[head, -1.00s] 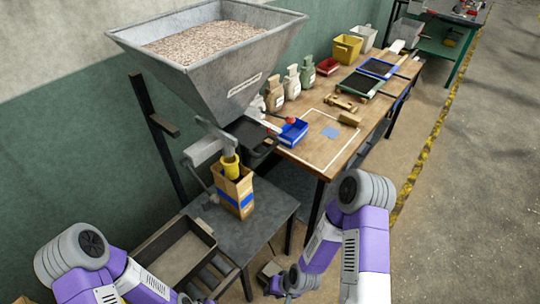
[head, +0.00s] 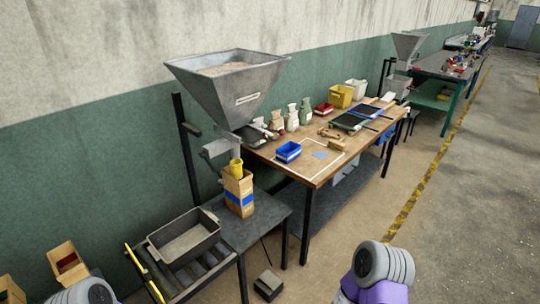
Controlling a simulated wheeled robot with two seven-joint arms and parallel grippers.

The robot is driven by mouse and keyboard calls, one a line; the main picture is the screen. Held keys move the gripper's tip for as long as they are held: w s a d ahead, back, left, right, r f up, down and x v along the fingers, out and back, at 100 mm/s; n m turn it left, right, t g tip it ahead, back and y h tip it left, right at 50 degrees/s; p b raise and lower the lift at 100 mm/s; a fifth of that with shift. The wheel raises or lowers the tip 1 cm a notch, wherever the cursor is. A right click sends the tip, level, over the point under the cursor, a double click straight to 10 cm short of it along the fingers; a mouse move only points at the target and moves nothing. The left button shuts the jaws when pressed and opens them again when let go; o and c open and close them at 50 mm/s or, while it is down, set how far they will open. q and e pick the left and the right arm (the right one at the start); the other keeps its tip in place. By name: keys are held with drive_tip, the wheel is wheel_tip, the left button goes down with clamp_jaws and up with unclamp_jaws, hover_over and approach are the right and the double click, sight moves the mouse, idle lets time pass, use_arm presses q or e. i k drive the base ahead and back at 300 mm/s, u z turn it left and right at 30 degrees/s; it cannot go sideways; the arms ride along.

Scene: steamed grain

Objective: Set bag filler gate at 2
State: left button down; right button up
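The bag filler is a grey hopper (head: 236,100) full of grain on a dark post, left of centre in the head view. Below it is a grey gate housing (head: 216,147) with a yellow spout (head: 236,167). The gate's setting marks are too small to read. A brown paper bag (head: 238,188) with a blue band stands upright under the spout, its top around the spout's lower end. Only parts of my two arms show at the bottom edge, and neither gripper is in view.
A small dark table (head: 262,217) carries the bag. A grey tray (head: 184,238) rests on a roller stand to its left. A wooden workbench (head: 278,165) stands behind at right with a blue bin (head: 288,151), small sacks and trays. Open floor (head: 450,220) lies at right.

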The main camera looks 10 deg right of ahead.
sight(249, 136)
drive_tip(key=z, duration=0.65)
drive_tip(key=i, duration=1.45)
drive_tip(key=u, duration=0.65)
